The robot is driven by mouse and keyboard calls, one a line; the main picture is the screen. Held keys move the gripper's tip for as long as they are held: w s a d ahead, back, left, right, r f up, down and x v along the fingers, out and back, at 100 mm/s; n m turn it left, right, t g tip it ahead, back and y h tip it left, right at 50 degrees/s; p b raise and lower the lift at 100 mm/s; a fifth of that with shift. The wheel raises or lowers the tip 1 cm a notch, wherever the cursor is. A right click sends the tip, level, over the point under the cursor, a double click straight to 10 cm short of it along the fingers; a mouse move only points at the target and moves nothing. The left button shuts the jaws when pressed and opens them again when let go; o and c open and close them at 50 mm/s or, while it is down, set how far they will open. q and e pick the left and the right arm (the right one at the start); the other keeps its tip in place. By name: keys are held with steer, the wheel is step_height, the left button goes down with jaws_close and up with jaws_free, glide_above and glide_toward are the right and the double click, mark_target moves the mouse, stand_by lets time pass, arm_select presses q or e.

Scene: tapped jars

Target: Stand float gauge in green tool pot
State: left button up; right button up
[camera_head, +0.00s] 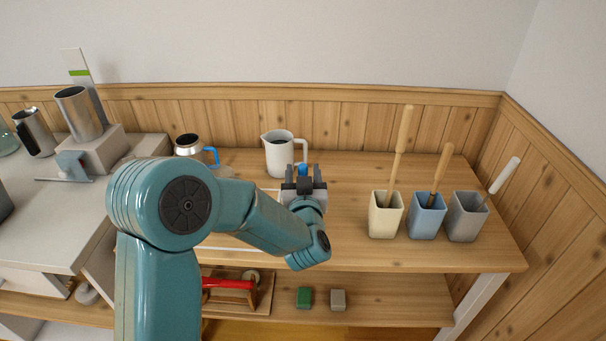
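My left gripper (303,182) is over the wooden counter, in front of the white jug. Its fingers are a little apart, and a small blue piece (303,169) shows between them; I cannot tell whether they grip it or it stands behind. No float gauge can be made out for certain. No green pot is in view. A cream pot (385,220), a blue pot (426,219) and a grey pot (466,222) stand in a row at the right, each with a long tool leaning in it. My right gripper is not in view.
The white jug (278,155) and a metal mug with a blue handle (189,147) stand at the back. Metal vessels (80,113) stand at the left. A green block (304,297) and a grey block (338,299) lie on the lower shelf. The counter between gripper and pots is clear.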

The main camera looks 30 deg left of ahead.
arm_select(q)
steer(key=b+v, duration=0.7)
steer(key=v, duration=0.9)
steer(key=shift+b, duration=0.35)
steer(key=shift+s+d, duration=0.1)
steer(key=shift+d, duration=0.05)
